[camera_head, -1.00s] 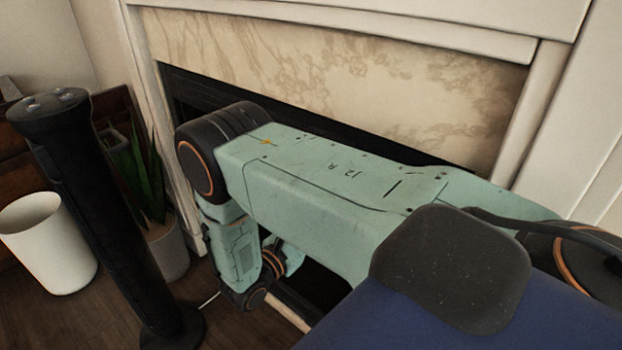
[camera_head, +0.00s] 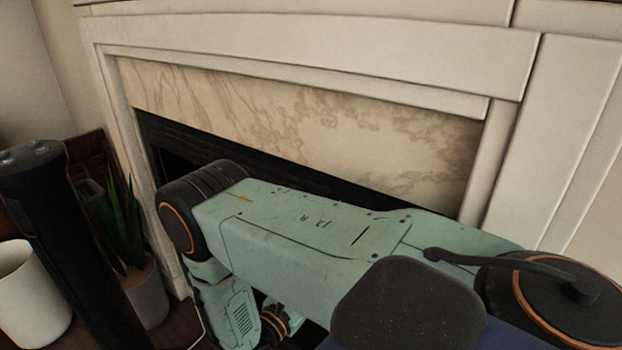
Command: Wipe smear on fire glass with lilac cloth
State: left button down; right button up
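The fireplace has a dark opening (camera_head: 290,171) under a veined marble panel (camera_head: 300,120). My arm, marked R, crosses in front of the opening and covers most of it. No smear can be made out on the dark part that shows. The lilac cloth is not visible. Neither of my grippers shows in the view; the far end of the visible arm runs down out of the bottom edge.
A black column (camera_head: 65,240) stands at the left, with a white bin (camera_head: 32,300) beside it. A potted plant (camera_head: 125,225) stands between the column and the white fireplace surround (camera_head: 310,50). Wooden floor shows at lower left.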

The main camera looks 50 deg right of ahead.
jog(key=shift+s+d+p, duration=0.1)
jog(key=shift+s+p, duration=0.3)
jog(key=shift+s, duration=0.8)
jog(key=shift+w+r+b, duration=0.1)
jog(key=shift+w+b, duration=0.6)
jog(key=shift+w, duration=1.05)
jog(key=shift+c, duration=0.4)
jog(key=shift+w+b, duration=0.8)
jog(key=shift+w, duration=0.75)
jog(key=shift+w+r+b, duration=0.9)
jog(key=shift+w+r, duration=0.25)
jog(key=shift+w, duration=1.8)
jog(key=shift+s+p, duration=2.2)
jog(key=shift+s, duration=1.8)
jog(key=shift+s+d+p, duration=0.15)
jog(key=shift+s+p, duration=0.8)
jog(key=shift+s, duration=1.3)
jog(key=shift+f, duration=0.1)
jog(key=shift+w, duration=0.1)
